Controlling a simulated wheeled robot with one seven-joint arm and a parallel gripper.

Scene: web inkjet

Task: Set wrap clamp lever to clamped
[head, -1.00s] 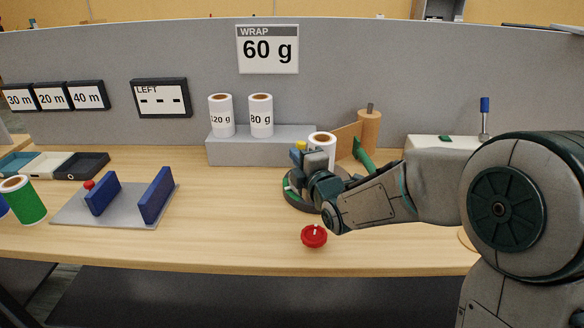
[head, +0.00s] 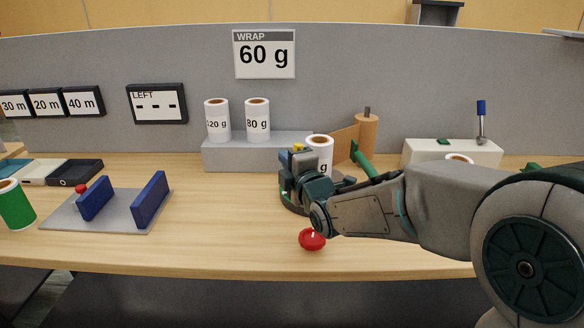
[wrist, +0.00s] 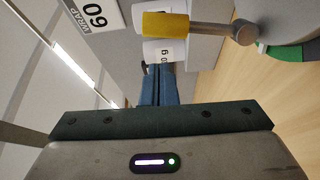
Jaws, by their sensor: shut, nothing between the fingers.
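The wrap clamp lever shows in the wrist view as a yellow grip (wrist: 166,25) on a grey rod that runs right to a round pivot. In the head view only a small yellow part (head: 299,147) shows above my gripper. My gripper (head: 289,164) is shut and empty beside the white 60 g roll, with its fingers partly hidden by its own body. In the wrist view its blue fingers (wrist: 157,88) are together, below the yellow grip in the picture. I cannot tell whether they touch the lever. The white roll (head: 320,146) stands on a dark round base, partly hidden by my arm.
A grey block (head: 222,156) with two white rolls stands behind. A brown paper roll (head: 367,134) and a green bar (head: 361,158) are right of the gripper. A red knob (head: 312,239) sits in front. The table is clear left of the gripper up to the blue-plated stand (head: 150,200).

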